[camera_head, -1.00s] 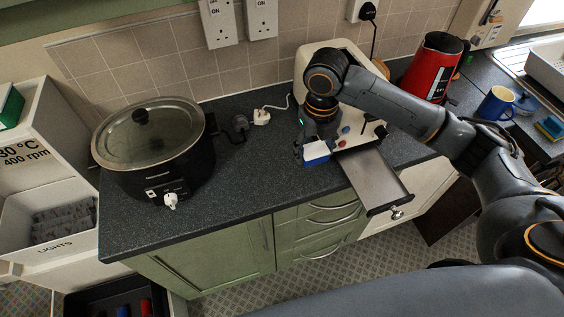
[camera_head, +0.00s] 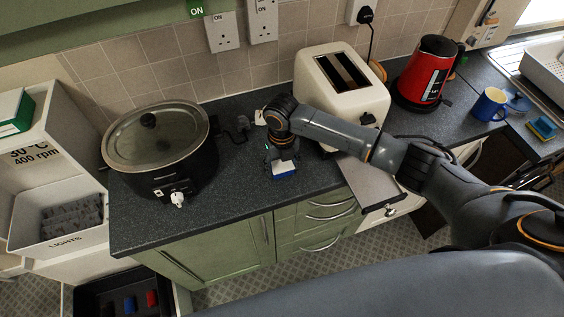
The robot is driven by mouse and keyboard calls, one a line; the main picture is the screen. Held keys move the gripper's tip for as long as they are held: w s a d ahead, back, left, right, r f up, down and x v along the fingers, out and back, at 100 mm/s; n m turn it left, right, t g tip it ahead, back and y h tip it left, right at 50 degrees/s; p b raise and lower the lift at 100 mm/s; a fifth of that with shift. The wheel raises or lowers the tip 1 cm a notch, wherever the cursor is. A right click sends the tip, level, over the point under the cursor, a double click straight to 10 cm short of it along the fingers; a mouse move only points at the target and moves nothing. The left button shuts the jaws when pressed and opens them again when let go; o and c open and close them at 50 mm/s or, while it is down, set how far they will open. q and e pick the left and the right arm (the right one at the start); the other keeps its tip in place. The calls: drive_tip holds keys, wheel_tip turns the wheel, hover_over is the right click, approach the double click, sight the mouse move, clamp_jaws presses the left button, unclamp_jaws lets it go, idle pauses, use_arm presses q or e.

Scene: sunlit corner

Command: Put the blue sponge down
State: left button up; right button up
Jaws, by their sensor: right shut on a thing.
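The blue sponge (camera_head: 284,175) is a small block with a white top and a blue lower side. My right gripper (camera_head: 280,160) is shut on it from above, over the dark worktop (camera_head: 235,185) between the slow cooker and the toaster. The sponge is low, but I cannot tell whether it touches the worktop. The gripper's fingers are small and partly hidden behind the wrist and sponge. My left gripper is not in view.
A black slow cooker (camera_head: 160,150) stands left, a cream toaster (camera_head: 340,95) right. An open drawer (camera_head: 368,182) juts out below my right forearm. A red kettle (camera_head: 427,75), blue mug (camera_head: 490,104) and blue-yellow sponge (camera_head: 542,127) stand further right. The worktop around the gripper is clear.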

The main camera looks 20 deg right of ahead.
sight(282, 165)
drive_tip(key=shift+f, duration=0.1)
drive_tip(key=o, duration=1.2)
drive_tip(key=shift+r, duration=0.2)
drive_tip(key=shift+w+r, duration=0.1)
drive_tip(key=shift+r, duration=0.25)
wheel_tip(282, 165, up, 11)
drive_tip(key=b, duration=0.3)
drive_tip(key=shift+b, duration=0.4)
